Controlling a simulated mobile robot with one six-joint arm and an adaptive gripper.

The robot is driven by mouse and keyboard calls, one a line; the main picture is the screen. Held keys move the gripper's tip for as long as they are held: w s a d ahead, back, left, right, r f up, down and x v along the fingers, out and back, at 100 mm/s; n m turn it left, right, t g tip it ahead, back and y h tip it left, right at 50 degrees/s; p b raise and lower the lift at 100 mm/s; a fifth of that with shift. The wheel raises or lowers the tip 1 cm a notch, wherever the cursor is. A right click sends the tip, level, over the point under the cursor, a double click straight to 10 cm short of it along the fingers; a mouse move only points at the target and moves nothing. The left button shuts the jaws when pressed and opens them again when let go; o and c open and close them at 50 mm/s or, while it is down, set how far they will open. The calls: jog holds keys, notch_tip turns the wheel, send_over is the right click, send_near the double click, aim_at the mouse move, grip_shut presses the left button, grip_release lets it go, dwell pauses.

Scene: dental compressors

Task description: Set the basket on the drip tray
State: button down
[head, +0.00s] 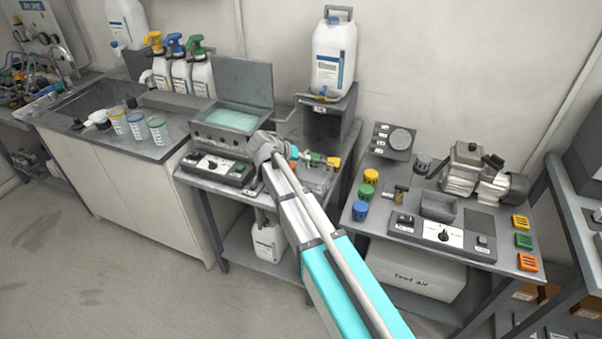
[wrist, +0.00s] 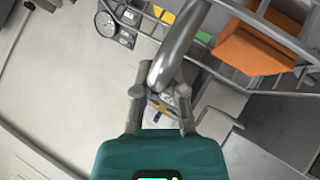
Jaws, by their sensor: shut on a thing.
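My gripper (wrist: 160,95) is shut on a thick, curved metal bar (wrist: 174,48) in the wrist view, which looks like the handle of the basket. Thin metal rails (wrist: 268,32) to the right of the bar may be the basket's wire frame; its bottom is not clear.
The bath (head: 230,119) with teal liquid and raised lid stands left of my wrist. A white jug (head: 333,55) stands on a dark stand (head: 326,115) behind. The right table holds a compressor (head: 470,172) and coloured blocks. An orange block (wrist: 255,50) shows in the wrist view.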

aim_at(307, 168)
jog(key=shift+w+a+f+b, duration=0.15)
jog(key=shift+w+f+b, duration=0.3)
jog(key=shift+w+f, duration=0.25)
jog(key=shift+s, duration=0.1)
jog(key=shift+w+a+f+b, duration=0.1)
jog(key=shift+w+f+b, duration=0.2)
jog(key=shift+f+b, duration=0.2)
notch_tip(307, 168, down, 3)
jog(key=b, duration=0.3)
jog(key=c, duration=0.7)
grip_release()
jog(key=shift+a, duration=0.1)
